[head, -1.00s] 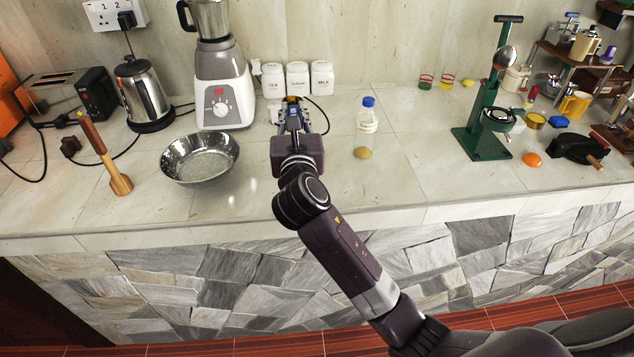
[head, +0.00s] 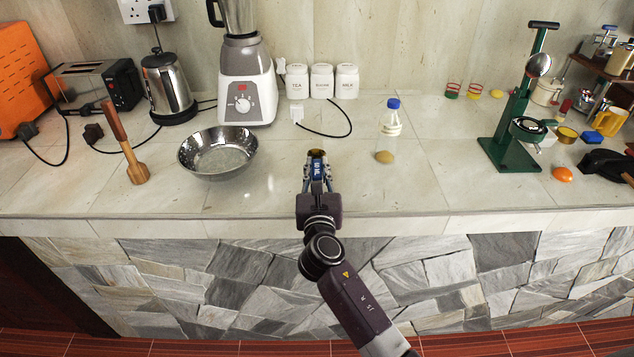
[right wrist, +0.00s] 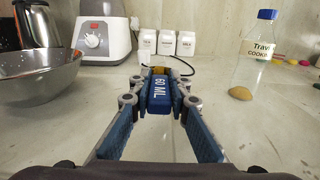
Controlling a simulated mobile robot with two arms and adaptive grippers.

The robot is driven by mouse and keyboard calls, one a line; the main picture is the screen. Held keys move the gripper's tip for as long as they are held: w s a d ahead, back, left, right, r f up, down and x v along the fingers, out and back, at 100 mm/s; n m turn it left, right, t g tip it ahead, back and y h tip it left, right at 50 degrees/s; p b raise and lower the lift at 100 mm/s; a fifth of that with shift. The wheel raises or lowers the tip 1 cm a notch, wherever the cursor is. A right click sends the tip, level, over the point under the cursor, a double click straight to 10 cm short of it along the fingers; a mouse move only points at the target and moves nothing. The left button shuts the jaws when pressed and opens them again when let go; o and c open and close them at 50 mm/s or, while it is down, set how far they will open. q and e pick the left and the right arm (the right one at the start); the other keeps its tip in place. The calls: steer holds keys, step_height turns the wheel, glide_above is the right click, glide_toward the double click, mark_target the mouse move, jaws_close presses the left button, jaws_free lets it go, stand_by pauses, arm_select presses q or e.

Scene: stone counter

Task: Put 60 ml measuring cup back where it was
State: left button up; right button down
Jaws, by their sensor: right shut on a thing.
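The 60 ml measuring cup has a blue handle marked "60 ML" (right wrist: 160,92) and a brass-coloured bowl (head: 317,154). My right gripper (head: 317,178) is shut on the blue handle, with the bowl pointing away toward the wall. The cup is over the front half of the counter, to the right of the metal bowl. In the right wrist view its bowl is mostly hidden behind the handle. I cannot tell its exact height above the counter. My left gripper is not in view.
A steel bowl (head: 217,160) stands left of the gripper, and a clear blue-capped bottle (head: 390,120) stands to the right. White canisters (head: 321,80) and a blender (head: 246,85) are behind. A green press (head: 510,135) stands farther right. The counter (head: 440,180) around the cup is clear.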

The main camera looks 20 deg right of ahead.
steer(key=shift+f+b, duration=0.55)
steer(key=shift+f, duration=1.35)
steer(key=shift+f, duration=0.2)
steer(key=c, duration=1.8)
jaws_free()
steer(key=shift+r, duration=0.1)
steer(key=shift+r, duration=0.2)
steer(key=shift+b+v, duration=0.3)
steer(key=shift+v, duration=5.75)
